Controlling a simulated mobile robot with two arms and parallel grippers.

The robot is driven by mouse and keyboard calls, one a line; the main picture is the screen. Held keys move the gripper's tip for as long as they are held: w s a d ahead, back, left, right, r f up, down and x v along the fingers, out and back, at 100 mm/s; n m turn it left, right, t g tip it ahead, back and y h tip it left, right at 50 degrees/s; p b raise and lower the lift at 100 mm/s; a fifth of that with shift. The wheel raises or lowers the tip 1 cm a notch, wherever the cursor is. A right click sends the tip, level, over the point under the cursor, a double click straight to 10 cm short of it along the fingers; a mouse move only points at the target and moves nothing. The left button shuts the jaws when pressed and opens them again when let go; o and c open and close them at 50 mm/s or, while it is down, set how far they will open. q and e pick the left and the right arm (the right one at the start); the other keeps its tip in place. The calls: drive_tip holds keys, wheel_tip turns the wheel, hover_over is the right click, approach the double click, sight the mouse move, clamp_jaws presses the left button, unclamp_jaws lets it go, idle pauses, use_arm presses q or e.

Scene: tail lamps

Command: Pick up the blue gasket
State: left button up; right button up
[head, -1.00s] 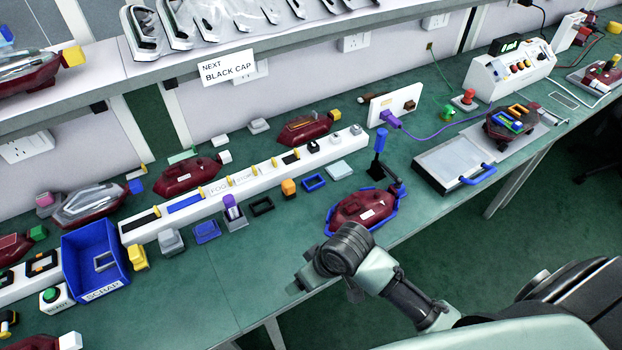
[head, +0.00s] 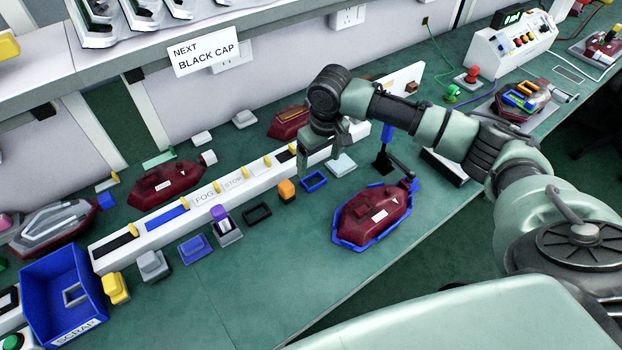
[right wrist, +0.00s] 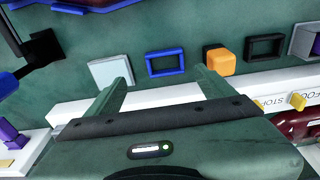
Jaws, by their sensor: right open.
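The blue gasket (head: 314,181), a small rectangular frame, lies flat on the green bench in front of the white rail. It also shows in the right wrist view (right wrist: 165,62), between the two fingertips in the picture. My right gripper (head: 317,167) is open and empty, pointing down just behind and above the gasket. In the right wrist view its fingers (right wrist: 160,68) are spread on either side of the gasket, apart from it. I cannot tell the exact height. My left gripper is not in view.
An orange block (head: 286,191) and a black gasket (head: 257,213) lie left of the gasket. A pale square pad (head: 341,165) lies right of it. The white rail (head: 225,194) runs behind. A red lamp in a blue cradle (head: 339,238) sits in front. Bench front-centre is clear.

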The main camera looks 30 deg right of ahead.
sight(313, 183)
wheel_tip(313, 183, down, 2)
drive_tip(key=shift+w+a+f, duration=0.1)
drive_tip(key=shift+w+a, duration=0.05)
drive_tip(key=f, duration=0.4)
drive_tip(key=shift+w+a+f+p, duration=0.2)
drive_tip(key=shift+a+p, duration=0.1)
drive_tip(key=shift+a, duration=0.1)
drive_tip(key=shift+f, duration=0.15)
drive_tip(key=c, duration=1.4)
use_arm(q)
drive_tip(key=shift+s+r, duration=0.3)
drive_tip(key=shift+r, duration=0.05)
